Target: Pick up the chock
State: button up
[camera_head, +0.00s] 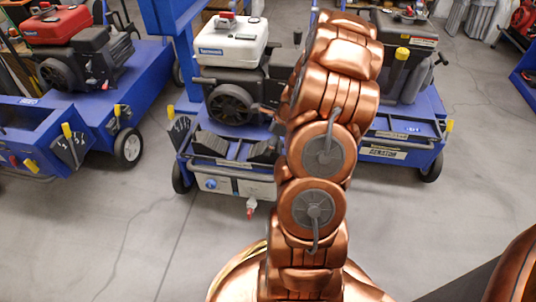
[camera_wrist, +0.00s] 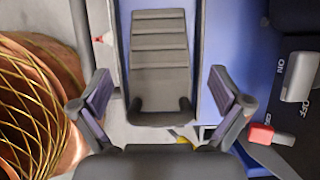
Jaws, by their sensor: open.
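The chock (camera_wrist: 160,45) is a dark grey ribbed wedge with a looped handle at its lower end. It lies between blue panels in the middle of the wrist view. My gripper (camera_wrist: 162,85) is open, with one finger on each side of the chock's lower part. No contact shows, and nothing is held. Two dark wedge shapes, one on the left (camera_head: 212,143) and one beside my arm (camera_head: 263,152), sit on the front of the middle blue machine. I cannot tell which one the wrist view shows.
The middle blue machine (camera_head: 188,105) carries a white-topped engine (camera_head: 229,42). Other blue machines stand left (camera_head: 92,88) and right (camera_head: 428,110). A red switch (camera_wrist: 262,133) and a grey lever (camera_wrist: 299,77) are right of my gripper. The grey floor (camera_head: 110,230) in front is clear.

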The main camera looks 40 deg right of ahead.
aim_at(264, 146)
jog(key=x, duration=0.2)
jog(key=shift+a+f+b, duration=0.1)
jog(key=shift+f+b, duration=0.3)
jog(key=c, duration=1.7)
jog(key=shift+r, duration=0.1)
